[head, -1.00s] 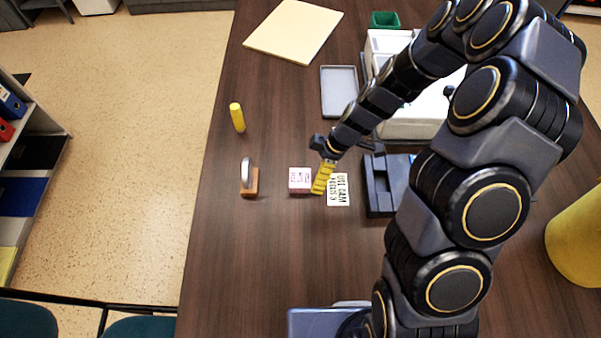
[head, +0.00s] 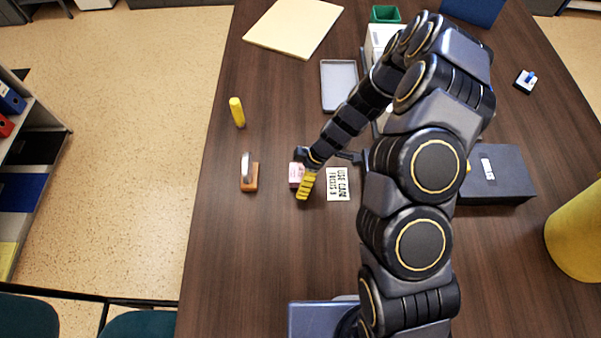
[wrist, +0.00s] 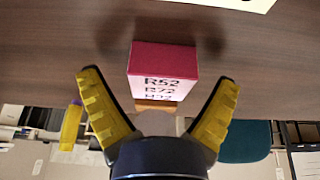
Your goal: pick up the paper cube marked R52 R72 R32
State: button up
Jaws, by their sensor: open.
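The paper cube (wrist: 162,75) has a magenta-red side and a white face printed R52, R72 and a third line that is partly cut off by foreshortening. In the head view the cube (head: 296,174) sits on the dark wood table, partly hidden behind my gripper. My gripper (head: 304,190) is open, with yellow fingers. In the wrist view my gripper (wrist: 158,100) has its fingers spread to either side of the cube, which lies ahead between them. I see no contact between fingers and cube.
A printed card (head: 338,184) lies just right of the cube. A wooden-based stamp-like object (head: 249,178) stands to its left, and a yellow cylinder (head: 237,112) farther back. A grey tray (head: 338,87) and a dark box (head: 497,174) are to the right. The front left table is clear.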

jog(key=c, duration=1.2)
jog(key=shift+r, duration=0.2)
